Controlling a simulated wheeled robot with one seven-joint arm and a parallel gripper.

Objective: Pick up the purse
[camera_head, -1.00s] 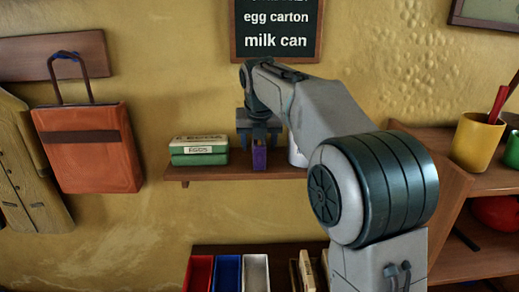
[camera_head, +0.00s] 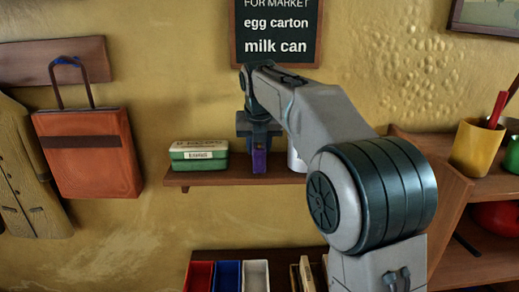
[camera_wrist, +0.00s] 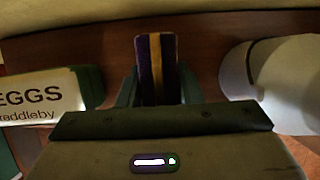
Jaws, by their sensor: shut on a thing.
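A small purple purse (camera_head: 259,161) is at the wall shelf, between the egg carton and a white can. In the wrist view the purse (camera_wrist: 157,70) shows as a narrow purple block with a yellow stripe, between my two fingers. My gripper (camera_head: 259,147) points down over the shelf and is shut on the purse. The fingers (camera_wrist: 157,92) lie on both sides of it. I cannot tell whether the purse is clear of the shelf or still touching it.
The wooden shelf (camera_head: 222,180) also holds a green egg carton (camera_head: 199,154) on the left and a white can (camera_wrist: 275,80) on the right. An orange bag (camera_head: 90,155) hangs at left. Colored bins (camera_head: 228,275) stand below.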

